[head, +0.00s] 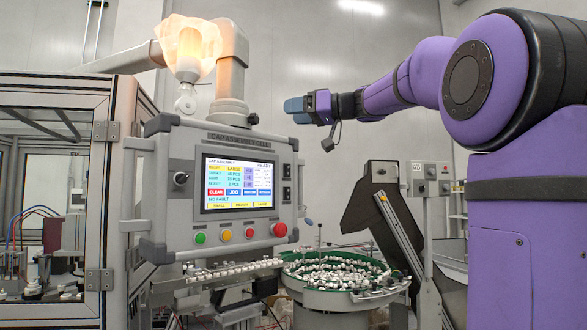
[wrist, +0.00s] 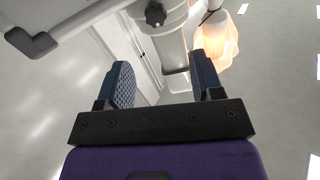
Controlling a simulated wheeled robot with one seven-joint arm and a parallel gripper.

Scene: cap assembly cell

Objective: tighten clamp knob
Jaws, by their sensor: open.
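The clamp knob (wrist: 155,14) is a small black lobed knob on the pale support arm, near the top of the wrist view. In the head view it is a small dark knob (head: 252,119) beside the base of the support arm, just above the control panel (head: 188,222). My gripper (head: 296,108) is to the right of the knob and slightly higher in the head view, apart from it. Its blue textured fingers are spread, and nothing is between them in the wrist view (wrist: 163,75). The knob appears beyond the fingertips, between the two fingers' lines.
A glowing lamp under a translucent cover (head: 188,45) hangs left of the support arm (head: 231,75); the cover also shows close to the right finger in the wrist view (wrist: 216,42). A green-lined bowl of caps (head: 322,300) stands below. A glazed machine frame (head: 98,190) is at left.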

